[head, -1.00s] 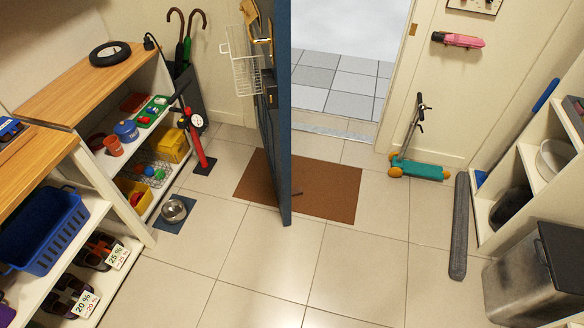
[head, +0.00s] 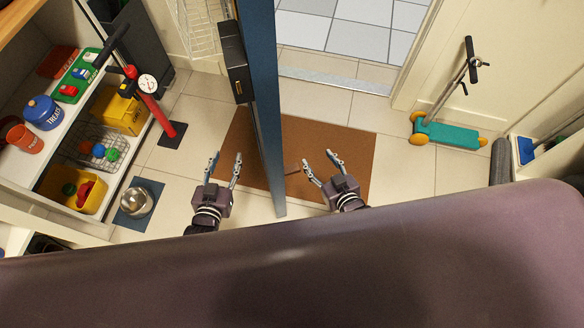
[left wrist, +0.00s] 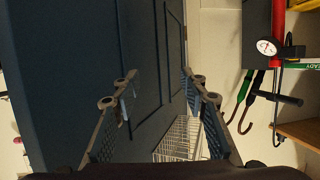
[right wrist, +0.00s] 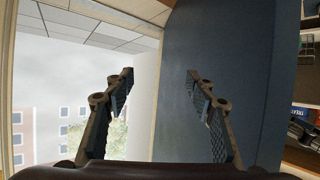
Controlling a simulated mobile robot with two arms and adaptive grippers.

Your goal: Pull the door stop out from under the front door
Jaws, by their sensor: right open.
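The blue front door (head: 263,110) stands open over the brown mat (head: 350,150). A small brown piece, probably the door stop (head: 291,169), shows at the right side of the door's lower edge; its shape is hard to make out against the mat. My right gripper (head: 318,156) is open and empty, to the right of the door and of this piece. My left gripper (head: 227,157) is open and empty on the door's left side. The left wrist view shows the door (left wrist: 150,60) behind the open fingers, and the right wrist view shows the door (right wrist: 230,60) too. Neither wrist view shows the stop.
A metal bowl (head: 136,202) on a blue mat, a red floor pump (head: 155,105) and a cubby shelf stand to the left. A teal scooter (head: 445,133) leans by the right wall. Tiled floor (head: 400,180) is clear right of the mat. My own body covers the bottom.

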